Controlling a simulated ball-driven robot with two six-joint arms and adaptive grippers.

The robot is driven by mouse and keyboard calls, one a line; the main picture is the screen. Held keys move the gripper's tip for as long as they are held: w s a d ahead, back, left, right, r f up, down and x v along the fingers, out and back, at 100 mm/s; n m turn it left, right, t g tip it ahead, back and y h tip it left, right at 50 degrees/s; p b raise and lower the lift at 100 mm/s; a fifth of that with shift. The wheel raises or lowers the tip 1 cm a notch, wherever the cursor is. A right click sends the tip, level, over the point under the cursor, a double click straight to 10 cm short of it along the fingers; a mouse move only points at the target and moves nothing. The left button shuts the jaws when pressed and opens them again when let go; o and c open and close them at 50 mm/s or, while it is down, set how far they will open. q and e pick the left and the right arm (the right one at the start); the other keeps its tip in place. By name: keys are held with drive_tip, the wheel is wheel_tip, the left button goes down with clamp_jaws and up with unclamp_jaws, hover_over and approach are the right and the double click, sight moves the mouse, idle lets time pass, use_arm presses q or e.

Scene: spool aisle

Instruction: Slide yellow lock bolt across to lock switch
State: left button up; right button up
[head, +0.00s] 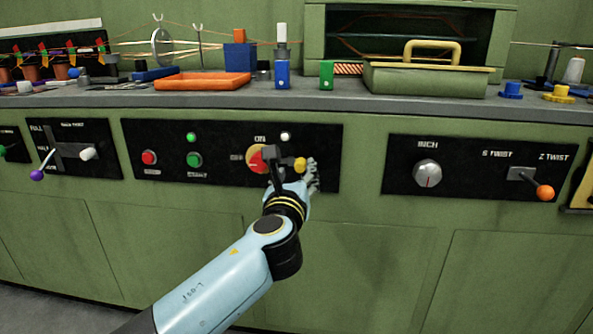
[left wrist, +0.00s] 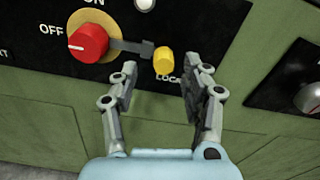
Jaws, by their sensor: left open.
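The yellow lock bolt knob (head: 300,164) sits right of the red rotary switch (head: 255,159) on the black panel. In the left wrist view the yellow knob (left wrist: 163,63) stands at the right end of a dark bar that reaches to the switch's yellow backing plate, above a partly hidden "LOCK" label. The red switch (left wrist: 88,42) has its white mark toward OFF. My left gripper (head: 291,170) is open at the panel; in the left wrist view its fingers (left wrist: 166,78) are either side of the yellow knob, with gaps showing. My right gripper is out of view.
The black panel (head: 220,138) also bears a red button (head: 149,157) and a green button (head: 194,159). The grey worktop (head: 340,103) above holds an orange tray (head: 203,82) and small blocks. Another panel with an INCH knob (head: 427,173) lies right, past bare green cabinet.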

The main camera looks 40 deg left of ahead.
use_arm(q)
drive_tip(key=v, duration=0.9)
drive_tip(key=shift+s+d, duration=0.2)
drive_tip(key=shift+s, duration=0.15)
